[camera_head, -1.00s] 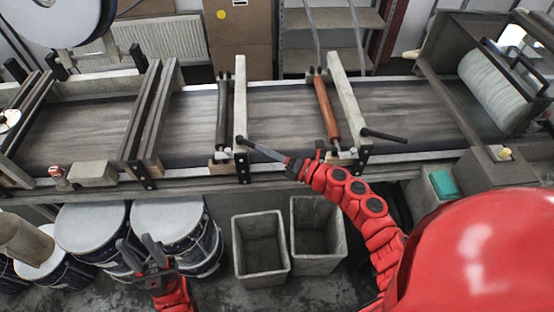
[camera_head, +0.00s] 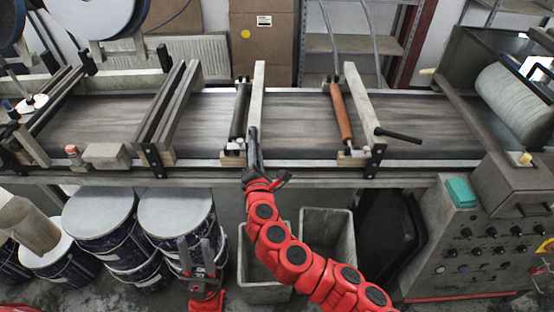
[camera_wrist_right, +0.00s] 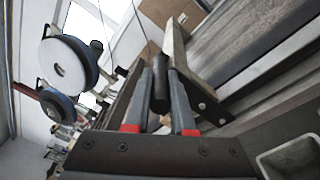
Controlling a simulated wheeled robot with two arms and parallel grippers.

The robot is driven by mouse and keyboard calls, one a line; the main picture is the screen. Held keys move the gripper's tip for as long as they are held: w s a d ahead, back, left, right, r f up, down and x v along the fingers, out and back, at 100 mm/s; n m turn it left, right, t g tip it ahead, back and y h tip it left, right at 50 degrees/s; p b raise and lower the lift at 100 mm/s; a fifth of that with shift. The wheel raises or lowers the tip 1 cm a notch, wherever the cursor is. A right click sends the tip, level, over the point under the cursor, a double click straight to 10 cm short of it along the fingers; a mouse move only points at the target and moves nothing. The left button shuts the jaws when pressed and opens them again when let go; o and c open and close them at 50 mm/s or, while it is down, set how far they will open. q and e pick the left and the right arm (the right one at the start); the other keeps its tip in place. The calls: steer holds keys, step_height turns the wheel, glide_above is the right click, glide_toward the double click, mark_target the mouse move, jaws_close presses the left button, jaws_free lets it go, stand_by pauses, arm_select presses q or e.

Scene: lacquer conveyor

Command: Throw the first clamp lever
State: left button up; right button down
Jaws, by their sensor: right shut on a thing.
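The first clamp, a pale bar (camera_head: 257,92) beside a dark roller (camera_head: 239,110), spans the conveyor belt left of centre. My right gripper (camera_head: 257,152) is at its near end, over the conveyor's front rail. In the right wrist view, its two grey fingers are shut on a black lever handle (camera_wrist_right: 160,86), which lies between them. In the head view the fingers mostly hide this lever. The second clamp, with a brown roller (camera_head: 341,112), has its black lever (camera_head: 398,135) sticking out to the right. My left gripper (camera_head: 195,254) is open and empty, low in front of the drums.
The conveyor belt (camera_head: 300,135) runs across the view. Blue-and-white drums (camera_head: 98,215) stand below left; grey bins (camera_head: 327,236) stand below centre, partly behind my right arm. A control panel (camera_head: 487,240) is at right. A wooden double bar (camera_head: 165,110) crosses the belt further left.

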steer(key=shift+a+m+h+b, duration=0.65)
steer(key=shift+h+b, duration=0.25)
steer(key=shift+h, duration=0.2)
steer(key=shift+d, duration=0.1)
steer(key=shift+r, duration=0.1)
steer(key=c, duration=1)
jaws_free()
steer(key=shift+c, duration=0.2)
steer(key=shift+o, duration=1.4)
